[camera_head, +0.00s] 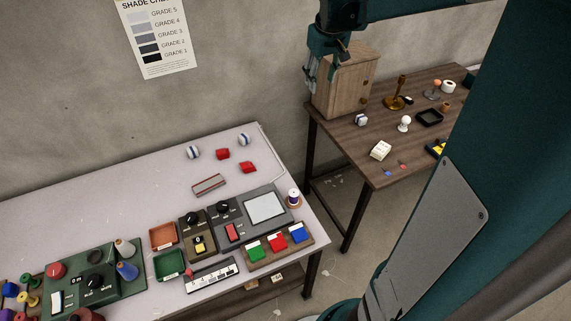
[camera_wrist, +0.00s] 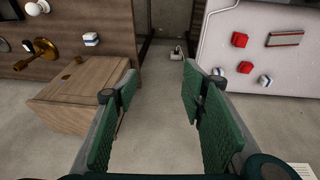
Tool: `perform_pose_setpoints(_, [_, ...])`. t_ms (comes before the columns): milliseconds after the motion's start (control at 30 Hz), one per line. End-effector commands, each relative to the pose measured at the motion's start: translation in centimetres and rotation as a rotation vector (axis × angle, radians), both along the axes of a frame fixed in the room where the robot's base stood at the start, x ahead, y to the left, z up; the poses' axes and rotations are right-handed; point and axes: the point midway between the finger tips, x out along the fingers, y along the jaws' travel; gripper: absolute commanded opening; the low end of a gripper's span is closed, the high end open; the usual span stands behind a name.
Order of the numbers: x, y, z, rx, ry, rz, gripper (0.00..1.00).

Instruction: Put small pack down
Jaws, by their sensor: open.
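My gripper (camera_head: 311,84) is open, above the left side of the wooden cabinet on the brown table. In the wrist view its green pads (camera_wrist: 158,88) stand wide apart with nothing between them; the floor shows beyond. I cannot tell for sure which thing is the small pack. A small white-and-blue block (camera_head: 361,120) sits on the brown table in front of the cabinet; it also shows in the wrist view (camera_wrist: 91,39). A white block with faint markings (camera_head: 380,151) lies near that table's front edge. Both are apart from my gripper.
The wooden cabinet (camera_head: 347,85) stands close beside my gripper. The brown table (camera_head: 350,155) also holds a brass stand (camera_head: 397,95) and a dark tray (camera_head: 429,117). The pale table (camera_head: 110,200) carries red blocks, striped balls and control boxes. A floor gap separates the tables.

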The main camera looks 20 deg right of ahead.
Motion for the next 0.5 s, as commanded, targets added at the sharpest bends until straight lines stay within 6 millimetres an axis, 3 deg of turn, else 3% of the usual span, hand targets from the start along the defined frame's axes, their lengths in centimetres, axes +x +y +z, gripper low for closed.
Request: perform_pose_setpoints(500, [-7.6, 10.1, 2.9, 0.000, -0.105, 0.008, 0.41])
